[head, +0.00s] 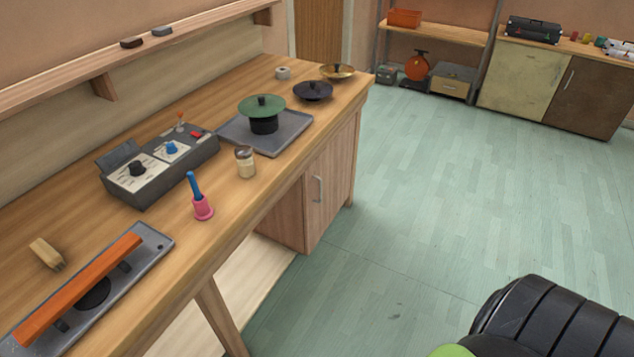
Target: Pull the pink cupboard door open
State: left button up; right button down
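A cupboard with a pinkish-brown wooden door (335,168) is built under the right end of the workbench. The door looks shut, flush with the cupboard front. A pale upright bar handle (318,190) is fixed on it, left of its middle. The bench top hangs over the door's upper edge. Neither gripper is in view. A black ribbed part of my own arm with a green piece shows at the lower right, apart from the door.
The greenish floor (430,200) before the door is clear. Cream and brown cabinets (520,82) stand at the back.

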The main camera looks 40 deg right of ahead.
aim_at(326, 182)
jog(key=i+z, duration=0.7)
jog(key=z, duration=0.25)
